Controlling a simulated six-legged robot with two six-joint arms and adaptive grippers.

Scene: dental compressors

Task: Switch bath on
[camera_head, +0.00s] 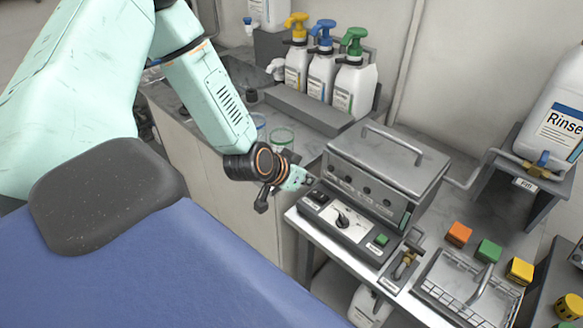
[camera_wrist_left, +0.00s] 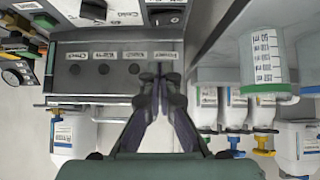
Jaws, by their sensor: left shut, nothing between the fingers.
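The bath is a grey metal box (camera_head: 385,160) with a handled lid, standing on the bench. Its lower control panel (camera_head: 350,222) has a black switch (camera_head: 318,197) at the left, a dark knob (camera_head: 342,219) and a green button (camera_head: 381,240). My left gripper (camera_head: 303,181) is shut and empty at the left end of the bath, close to the black switch. In the left wrist view its fingertips (camera_wrist_left: 160,80) are over a grey panel (camera_wrist_left: 88,88) with several labelled dark round parts, covering the one at the right end. I cannot tell whether they touch.
A blue padded surface (camera_head: 170,270) fills the lower left.

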